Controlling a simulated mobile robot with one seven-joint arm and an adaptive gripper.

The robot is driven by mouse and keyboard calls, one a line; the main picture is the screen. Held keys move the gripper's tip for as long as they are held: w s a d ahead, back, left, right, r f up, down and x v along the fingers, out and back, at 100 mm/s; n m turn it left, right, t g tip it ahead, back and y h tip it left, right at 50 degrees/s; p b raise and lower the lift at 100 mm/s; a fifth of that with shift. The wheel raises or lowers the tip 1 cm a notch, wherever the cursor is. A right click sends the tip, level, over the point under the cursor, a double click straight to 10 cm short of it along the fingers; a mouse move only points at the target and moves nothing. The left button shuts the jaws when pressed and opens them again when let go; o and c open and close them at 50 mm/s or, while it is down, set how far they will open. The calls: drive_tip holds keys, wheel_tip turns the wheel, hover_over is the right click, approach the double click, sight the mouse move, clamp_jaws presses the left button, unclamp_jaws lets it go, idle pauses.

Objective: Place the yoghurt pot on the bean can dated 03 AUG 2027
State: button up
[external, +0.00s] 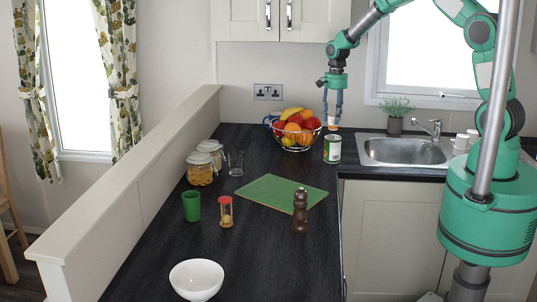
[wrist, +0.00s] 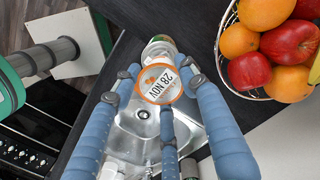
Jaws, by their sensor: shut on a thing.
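My gripper (external: 333,122) points straight down near the fruit bowl and the sink. Its blue fingers are shut on the yoghurt pot (external: 333,127). In the wrist view the pot's round lid (wrist: 160,84), white with an orange rim and reading "28 NOV", sits between the fingers of my gripper (wrist: 163,95). The bean can (external: 332,150), with a green and white label, stands upright on the worktop directly below the pot. I cannot tell whether the pot touches it. The can's date cannot be read. A rounded object partly shows behind the lid in the wrist view, not clear.
A wire bowl of fruit (external: 297,133) stands close to the left of the can. The sink (external: 405,152) is to its right. Bare worktop lies between can and board.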

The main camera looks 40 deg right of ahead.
sight(335, 115)
drive_tip(key=shift+s+f, duration=0.1)
drive_tip(key=shift+f, duration=1.6)
drive_tip(key=o, duration=1.2)
drive_tip(key=shift+f, duration=0.1)
drive_tip(key=r, duration=1.2)
drive_tip(key=shift+d+r, duration=0.15)
drive_tip(key=shift+d, duration=0.2)
